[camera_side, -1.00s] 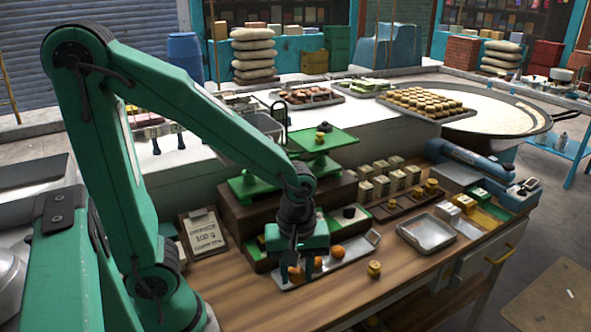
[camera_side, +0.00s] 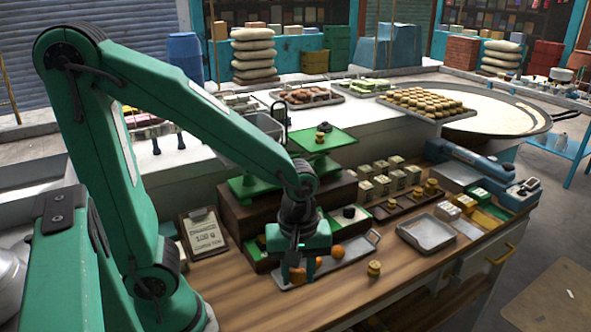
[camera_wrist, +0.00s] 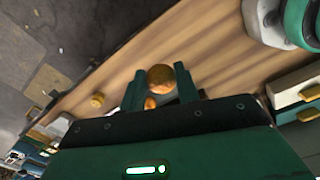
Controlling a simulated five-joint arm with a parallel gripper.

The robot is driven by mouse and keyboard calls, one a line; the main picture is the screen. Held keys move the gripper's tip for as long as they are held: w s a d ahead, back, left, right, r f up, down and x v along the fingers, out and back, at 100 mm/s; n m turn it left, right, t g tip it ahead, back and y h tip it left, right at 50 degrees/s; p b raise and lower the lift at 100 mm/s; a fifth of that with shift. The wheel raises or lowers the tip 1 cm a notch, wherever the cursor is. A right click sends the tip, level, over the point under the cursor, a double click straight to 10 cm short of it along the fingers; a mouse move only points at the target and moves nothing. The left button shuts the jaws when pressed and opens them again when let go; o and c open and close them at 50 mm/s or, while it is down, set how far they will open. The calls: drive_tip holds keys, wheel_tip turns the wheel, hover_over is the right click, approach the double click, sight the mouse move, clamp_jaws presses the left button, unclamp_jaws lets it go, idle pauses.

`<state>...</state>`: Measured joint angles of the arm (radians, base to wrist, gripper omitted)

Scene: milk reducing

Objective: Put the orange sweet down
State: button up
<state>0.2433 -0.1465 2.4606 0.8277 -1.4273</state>
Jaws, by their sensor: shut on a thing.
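My gripper (camera_side: 297,266) is low over the near left end of a metal tray (camera_side: 357,250). It is shut on an orange sweet (camera_side: 297,276), which shows just under the jaws. In the wrist view the held sweet (camera_wrist: 161,77) sits between the two fingertips (camera_wrist: 158,84). Two other orange sweets, one (camera_side: 337,252) clear and one (camera_side: 318,262) partly hidden by my gripper, are on the tray. I cannot tell whether the held sweet touches the tray.
A small brass weight (camera_side: 374,268) stands on the wooden bench right of the tray. An empty metal pan (camera_side: 427,234) lies farther right. A green-panned balance (camera_side: 322,141) stands behind my gripper, and a clipboard (camera_side: 203,234) lies to its left.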

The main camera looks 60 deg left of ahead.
drive_tip(key=w+a+r+n, duration=0.2)
drive_tip(key=a+r+n, duration=0.2)
drive_tip(key=a+r, duration=0.6)
drive_tip(key=w+a+r+n, duration=0.2)
drive_tip(key=a+r+n, duration=0.3)
drive_tip(key=a+r, duration=0.5)
wheel_tip(320, 180, up, 6)
drive_tip(key=shift+a+f, duration=0.15)
drive_tip(key=shift+a, duration=0.25)
drive_tip(key=shift+w+a+f, duration=0.1)
drive_tip(key=s+a+f, duration=0.1)
drive_tip(key=a+f, duration=0.1)
drive_tip(key=a, duration=0.1)
drive_tip(key=s+a+f, duration=0.1)
drive_tip(key=a+f, duration=0.1)
drive_tip(key=a, duration=0.2)
drive_tip(key=s+a+f, duration=0.1)
drive_tip(key=a+f, duration=0.2)
drive_tip(key=a, duration=0.1)
drive_tip(key=shift+f, duration=1.95)
drive_tip(key=shift+f, duration=0.1)
